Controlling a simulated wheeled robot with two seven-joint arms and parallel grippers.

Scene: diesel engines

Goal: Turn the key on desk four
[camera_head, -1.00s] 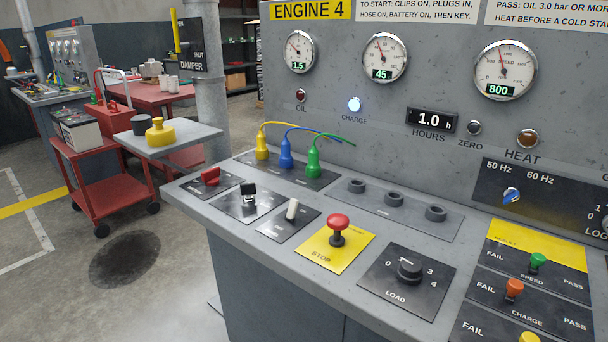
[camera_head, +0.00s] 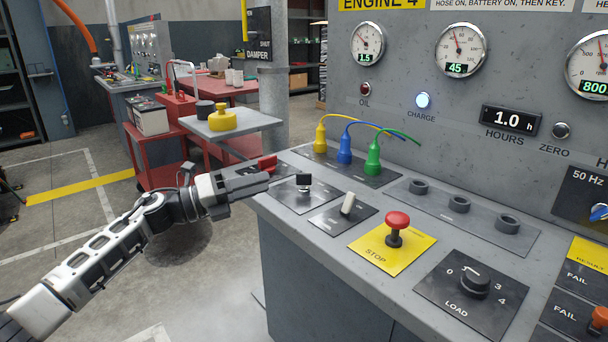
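Desk four (camera_head: 330,225) carries the ENGINE 4 sign (camera_head: 381,4). The key (camera_head: 304,182) has a black head and stands upright in a dark plate near the desk's left end. My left gripper (camera_head: 266,182) reaches in from the left, just over the desk's left edge, and points toward the key with a small gap between them. Its fingers overlap in this view, so I cannot tell whether they are open or shut. Nothing shows held. My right gripper is not in view.
A red switch (camera_head: 267,163) sits close behind my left gripper. A white toggle (camera_head: 348,203), a red STOP button (camera_head: 397,222) and a LOAD knob (camera_head: 475,283) lie to the right. Blue, yellow and green plugs (camera_head: 345,150) stand behind. The CHARGE lamp (camera_head: 423,100) is lit.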

